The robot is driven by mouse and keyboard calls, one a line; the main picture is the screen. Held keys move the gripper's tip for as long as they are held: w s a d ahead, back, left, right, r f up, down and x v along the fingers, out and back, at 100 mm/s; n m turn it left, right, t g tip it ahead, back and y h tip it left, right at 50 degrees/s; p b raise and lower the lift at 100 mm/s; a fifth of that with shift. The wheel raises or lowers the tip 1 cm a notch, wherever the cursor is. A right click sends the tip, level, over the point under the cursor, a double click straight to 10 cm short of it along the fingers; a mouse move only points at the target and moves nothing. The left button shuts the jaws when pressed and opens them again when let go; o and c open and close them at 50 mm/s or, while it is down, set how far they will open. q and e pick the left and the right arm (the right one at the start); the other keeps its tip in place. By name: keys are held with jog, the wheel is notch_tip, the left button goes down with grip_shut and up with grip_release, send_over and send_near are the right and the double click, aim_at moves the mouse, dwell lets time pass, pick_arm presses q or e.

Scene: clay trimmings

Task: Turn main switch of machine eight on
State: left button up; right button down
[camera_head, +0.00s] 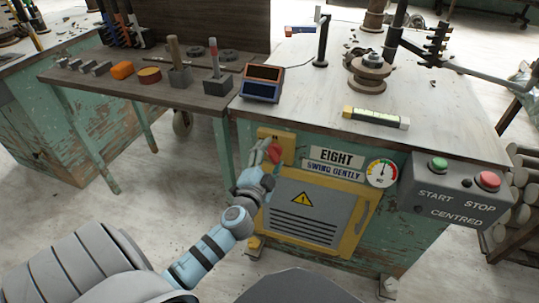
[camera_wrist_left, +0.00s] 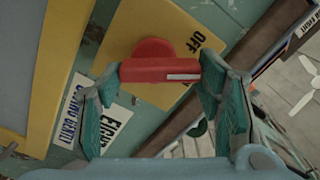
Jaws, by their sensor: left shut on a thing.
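The red main switch (camera_head: 275,152) sits on a yellow plate (camera_head: 264,133) on the green front of machine eight, left of the sign EIGHT (camera_head: 336,156). My left gripper (camera_head: 268,165) reaches it from below and covers part of it. In the left wrist view the red handle (camera_wrist_left: 145,70) lies crosswise between the two fingers of my left gripper (camera_wrist_left: 160,77), which is shut on it. A white mark shows at the handle's right end. The label OFF (camera_wrist_left: 181,42) is on the yellow plate close by. My right gripper is not in view.
A grey control box (camera_head: 456,191) with a green and a red button juts out at the right. A gauge (camera_head: 382,173) and a yellow-framed vent panel (camera_head: 309,213) are on the machine front. A tool bench (camera_head: 135,85) adjoins at left.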

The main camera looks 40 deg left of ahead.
pick_arm(q)
jog(key=m+p, duration=0.1)
jog(key=m, duration=0.3)
jog(key=shift+d, duration=0.1)
jog(key=shift+f+m, duration=0.1)
jog(key=shift+m, duration=1.2)
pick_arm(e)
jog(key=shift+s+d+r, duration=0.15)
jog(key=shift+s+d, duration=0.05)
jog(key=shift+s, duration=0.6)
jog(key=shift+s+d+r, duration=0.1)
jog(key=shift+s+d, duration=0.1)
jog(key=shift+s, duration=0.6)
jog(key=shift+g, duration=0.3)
pick_arm(q)
jog(key=o, duration=1.2)
jog(key=shift+c, duration=0.2)
jog(key=shift+d, duration=0.1)
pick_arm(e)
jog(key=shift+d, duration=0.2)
pick_arm(q)
jog(key=v, duration=1.2)
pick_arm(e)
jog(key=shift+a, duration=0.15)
